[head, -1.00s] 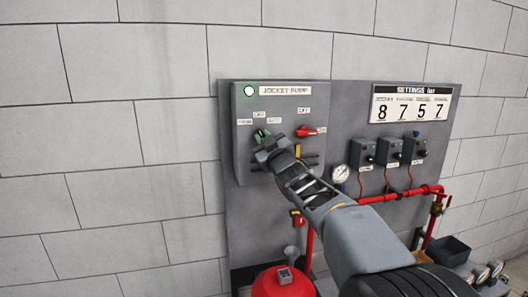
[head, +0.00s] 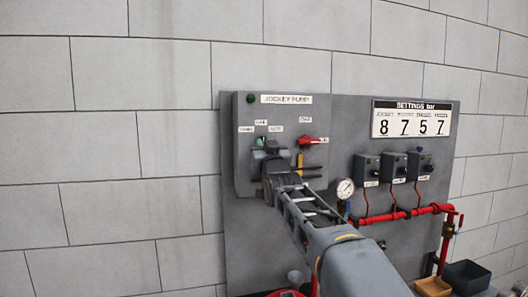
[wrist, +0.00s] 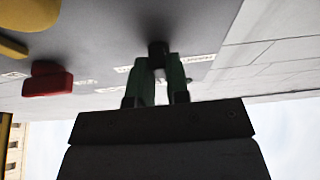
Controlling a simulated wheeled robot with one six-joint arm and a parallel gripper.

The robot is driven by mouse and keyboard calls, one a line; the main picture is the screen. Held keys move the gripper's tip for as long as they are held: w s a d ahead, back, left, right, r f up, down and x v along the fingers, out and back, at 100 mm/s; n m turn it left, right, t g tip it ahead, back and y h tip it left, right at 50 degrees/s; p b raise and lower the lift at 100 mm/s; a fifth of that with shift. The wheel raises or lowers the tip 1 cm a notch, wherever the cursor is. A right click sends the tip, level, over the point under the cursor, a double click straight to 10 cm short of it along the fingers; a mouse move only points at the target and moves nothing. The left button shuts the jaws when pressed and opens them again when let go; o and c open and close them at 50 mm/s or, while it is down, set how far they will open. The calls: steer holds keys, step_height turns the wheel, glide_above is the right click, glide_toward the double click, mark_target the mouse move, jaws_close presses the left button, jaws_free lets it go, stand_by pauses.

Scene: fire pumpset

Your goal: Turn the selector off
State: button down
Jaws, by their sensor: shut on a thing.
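The grey jockey pump box (head: 244,179) is on the wall panel, with small labels around the selector; one reads OFF. My gripper (head: 261,142) is at the left side of this box, its green fingertips by the labels. In the wrist view, my gripper (wrist: 160,76) has its fingers closed on the black selector knob (wrist: 158,48). The arm hides most of the knob in the head view, so I cannot read its pointer. The lamp (head: 251,98) at the box's top left is dark.
A red-handled switch (head: 312,141) sits right of my gripper on the same box, with a yellow part (head: 299,160) below. A gauge (head: 345,188), small grey boxes (head: 366,169) and red pipe (head: 400,215) lie further right. The wall at left is clear.

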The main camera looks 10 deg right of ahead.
steer(key=c, duration=1.1)
jaws_free()
steer(key=b+v, duration=0.5)
steer(key=v, duration=0.9)
steer(key=shift+w, duration=0.1)
step_height(320, 180, down, 22)
steer(key=s+g, duration=0.2)
steer(key=g, duration=0.8)
steer(key=s+f+g+p, duration=0.5)
steer(key=s+f+g, duration=0.3)
steer(key=s+f, duration=0.5)
steer(key=s, duration=0.3)
steer(key=shift+a+f+g, duration=0.2)
steer(key=shift+f+g, duration=0.1)
steer(key=shift+g, duration=0.1)
